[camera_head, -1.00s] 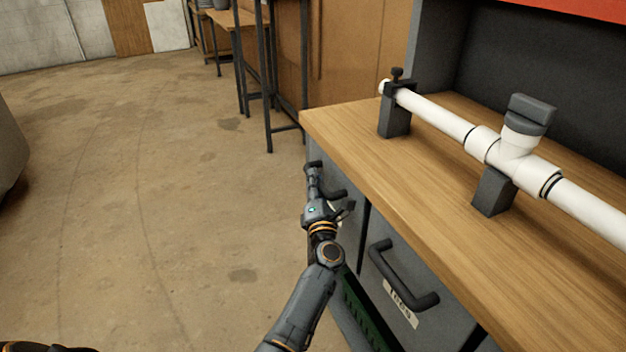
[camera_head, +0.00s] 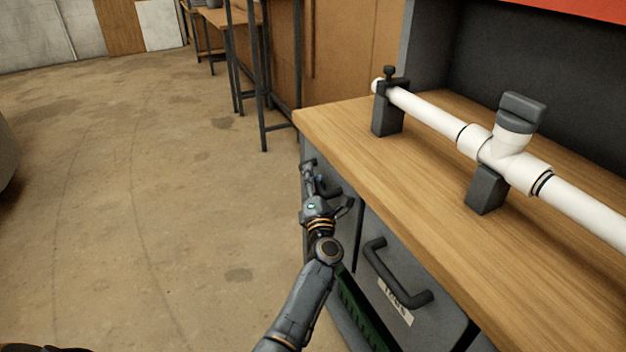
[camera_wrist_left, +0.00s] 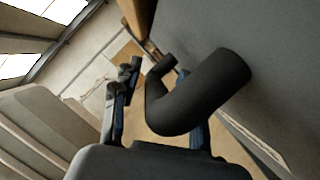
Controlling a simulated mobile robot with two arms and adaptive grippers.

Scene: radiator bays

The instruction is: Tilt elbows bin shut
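The left grey bin front (camera_head: 346,232) is set under the bench top, mostly hidden behind my left arm; its label is not readable, so I cannot confirm it is the elbows bin. Its black handle (camera_head: 333,190) shows partly beside my left gripper (camera_head: 327,186). In the left wrist view, the handle (camera_wrist_left: 195,98) crosses between the spread fingers of the gripper (camera_wrist_left: 160,105), close to the grey bin front (camera_wrist_left: 285,60). The gripper is open; contact with the handle is not clear. How far the bin is tilted cannot be told. My right gripper is out of view.
A second grey bin (camera_head: 405,315) with a black handle and a label reading TEES stands to the right. A green strip (camera_head: 362,312) shows below. White pipe (camera_head: 420,111) on dark supports lies on the wooden bench top (camera_head: 400,170). Open floor is at left.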

